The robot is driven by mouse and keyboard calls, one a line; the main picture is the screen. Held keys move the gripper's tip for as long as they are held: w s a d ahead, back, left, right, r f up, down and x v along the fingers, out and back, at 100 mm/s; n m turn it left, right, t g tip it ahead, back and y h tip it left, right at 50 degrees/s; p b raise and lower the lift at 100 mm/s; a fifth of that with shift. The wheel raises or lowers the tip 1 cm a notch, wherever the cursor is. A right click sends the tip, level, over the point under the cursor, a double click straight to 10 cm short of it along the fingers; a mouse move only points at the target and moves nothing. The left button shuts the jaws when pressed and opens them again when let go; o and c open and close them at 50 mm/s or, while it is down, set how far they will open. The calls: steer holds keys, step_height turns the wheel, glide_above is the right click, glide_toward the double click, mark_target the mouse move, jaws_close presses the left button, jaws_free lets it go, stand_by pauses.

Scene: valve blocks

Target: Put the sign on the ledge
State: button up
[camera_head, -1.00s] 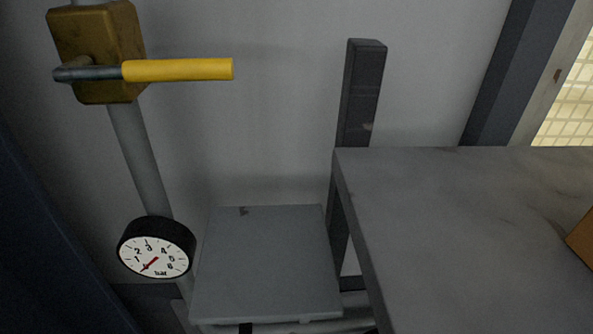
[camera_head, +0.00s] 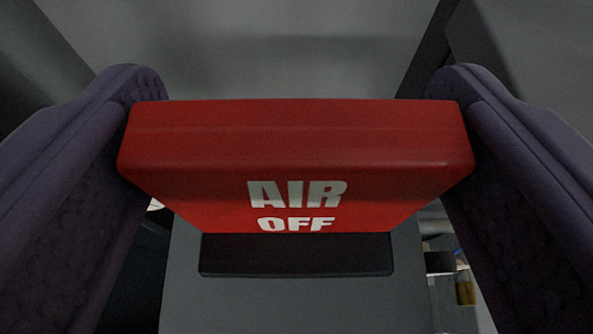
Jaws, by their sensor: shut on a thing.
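The sign (camera_head: 295,150) is a red block with white lettering "AIR OFF", large in the middle of the view. My gripper (camera_head: 298,135) is shut on it, with one purple finger at its left end and one at its right end. A dark slab (camera_head: 296,262) shows just below the sign's lower edge and looks like its base. The grey ledge (camera_head: 295,305) lies directly below. Its flat top shows under the dark slab, and its far part is hidden behind the sign. I cannot tell whether the slab touches the ledge.
A grey wall (camera_head: 240,45) stands behind the sign. A grey tabletop (camera_head: 540,45) is at the upper right, beyond my right finger. Small black and yellow-brown items (camera_head: 465,288) show low at the right, beside the ledge. My fingers hide much of both sides.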

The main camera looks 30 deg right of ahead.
steer(key=shift+w+f, duration=0.1)
steer(key=shift+f, duration=0.8)
steer(key=shift+w+d+f+p, duration=0.2)
steer(key=shift+w+p, duration=0.1)
steer(key=shift+p, duration=0.05)
steer(key=shift+s+a+f, duration=0.1)
steer(key=shift+s+f, duration=0.05)
steer(key=shift+s, duration=0.05)
steer(key=o, duration=1)
steer(key=shift+w, duration=0.1)
steer(key=shift+r, duration=0.25)
steer(key=v, duration=1.2)
